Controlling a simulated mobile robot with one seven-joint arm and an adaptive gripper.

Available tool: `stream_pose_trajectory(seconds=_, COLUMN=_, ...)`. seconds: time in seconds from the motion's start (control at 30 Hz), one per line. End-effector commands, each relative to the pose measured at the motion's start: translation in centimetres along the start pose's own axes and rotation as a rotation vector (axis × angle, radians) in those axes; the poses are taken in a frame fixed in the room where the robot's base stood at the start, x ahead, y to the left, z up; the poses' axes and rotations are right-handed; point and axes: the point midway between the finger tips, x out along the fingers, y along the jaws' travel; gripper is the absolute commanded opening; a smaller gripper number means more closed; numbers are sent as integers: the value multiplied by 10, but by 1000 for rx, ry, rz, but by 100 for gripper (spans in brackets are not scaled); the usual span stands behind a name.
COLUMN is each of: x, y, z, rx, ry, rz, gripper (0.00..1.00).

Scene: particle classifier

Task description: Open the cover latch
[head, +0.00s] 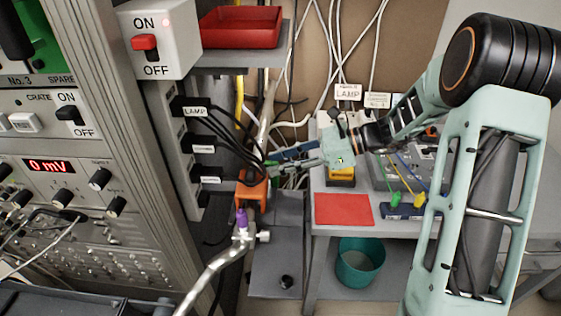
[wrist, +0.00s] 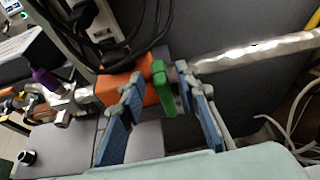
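An orange block (head: 252,193) sits on the metal pipe assembly beside the rack, with a purple-topped fitting (head: 241,218) below it. In the wrist view, the orange block (wrist: 122,88) has a green lever-like piece (wrist: 163,88) on its right side, which looks like the cover latch. My gripper (head: 275,162) reaches in from the right, near the top of the block. In the wrist view, my gripper (wrist: 161,98) is open, with one blue-padded finger on each side of the green piece. I cannot tell whether either finger touches it. The latch is not clear in the head view.
Black cables from the LAMP-labelled connectors (head: 195,110) hang close to my gripper. A metal pipe (wrist: 255,52) runs to the right of the block. A bench with a red mat (head: 343,209) and a teal bin (head: 360,262) stand to the right.

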Motion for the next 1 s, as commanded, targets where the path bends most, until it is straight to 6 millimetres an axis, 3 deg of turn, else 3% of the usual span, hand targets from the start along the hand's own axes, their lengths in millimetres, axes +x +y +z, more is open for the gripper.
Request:
stream_pose_trajectory(seconds=0.07, x=0, y=0, z=0, rx=0, ry=0, rz=0, gripper=30)
stream_pose_trajectory(seconds=0.33, x=0, y=0, z=0, rx=0, ry=0, rz=0, gripper=1)
stream_pose_trajectory(seconds=1.0, x=-6, y=0, z=-7, rx=4, ry=-91, rz=-1, gripper=0)
